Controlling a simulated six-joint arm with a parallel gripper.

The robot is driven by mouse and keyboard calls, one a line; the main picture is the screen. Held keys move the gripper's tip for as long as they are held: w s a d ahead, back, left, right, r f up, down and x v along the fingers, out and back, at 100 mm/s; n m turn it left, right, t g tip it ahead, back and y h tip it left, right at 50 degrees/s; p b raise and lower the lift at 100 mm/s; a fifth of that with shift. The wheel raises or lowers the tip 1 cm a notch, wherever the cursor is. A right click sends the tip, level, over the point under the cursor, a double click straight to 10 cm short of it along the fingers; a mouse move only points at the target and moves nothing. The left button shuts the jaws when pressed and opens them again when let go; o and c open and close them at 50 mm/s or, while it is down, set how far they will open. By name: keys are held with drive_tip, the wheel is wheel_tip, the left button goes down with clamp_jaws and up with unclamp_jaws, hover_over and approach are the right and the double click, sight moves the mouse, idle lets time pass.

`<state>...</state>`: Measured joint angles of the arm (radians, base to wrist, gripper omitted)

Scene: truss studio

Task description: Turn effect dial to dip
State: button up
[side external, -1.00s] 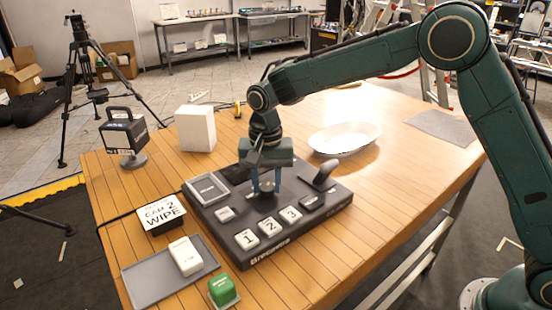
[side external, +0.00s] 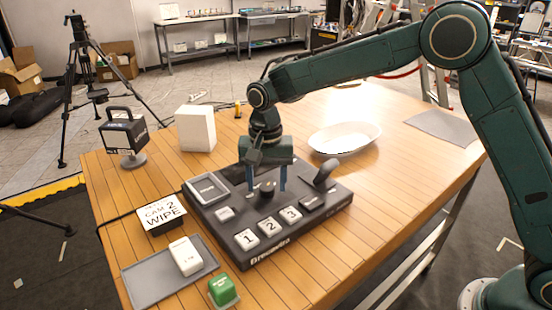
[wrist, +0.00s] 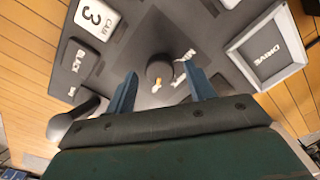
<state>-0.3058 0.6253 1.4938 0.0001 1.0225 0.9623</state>
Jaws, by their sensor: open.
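The effect dial (side external: 267,188) is a small dark round knob on the black switcher panel (side external: 215,209). In the wrist view the dial (wrist: 159,68) shows a yellowish mark on its edge facing my gripper. Small white lettering sits beside it, too blurred and partly hidden to read surely. My gripper (side external: 267,191) points down over the panel, its two blue fingers open on either side of the dial. In the wrist view gaps show between the dial and both fingers (wrist: 162,82). A sign (side external: 163,214) reads "CAM 2 WIPE".
The panel also has buttons 1 (side external: 246,238), 2 and 3, a lever (side external: 325,173) at right and a framed DRIVE pad (side external: 208,188). A grey tray (side external: 145,286) with a white block, a green block (side external: 223,291), a white bowl (side external: 345,138) and a white box (side external: 196,128) surround it.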

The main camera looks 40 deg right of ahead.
sight(267, 187)
wheel_tip(267, 187, up, 14)
drive_tip(key=shift+f, duration=0.25)
idle(0.3)
idle(0.3)
drive_tip(key=s+d+r+n+t, duration=0.1)
drive_tip(key=s+d+r+n, duration=0.1)
drive_tip(key=s+d+r, duration=0.45)
drive_tip(key=s+d+r+n+t, duration=0.15)
drive_tip(key=s+d, duration=0.25)
drive_tip(key=s, duration=0.5)
drive_tip(key=s+d+f+n+t, duration=0.1)
drive_tip(key=s+d+f+n, duration=0.1)
drive_tip(key=s, duration=0.6)
drive_tip(key=s+d+f+n+t, duration=0.2)
drive_tip(key=s+f, duration=0.3)
drive_tip(key=s, duration=0.3)
drive_tip(key=shift+s+d, duration=0.15)
drive_tip(key=shift+d, duration=0.45)
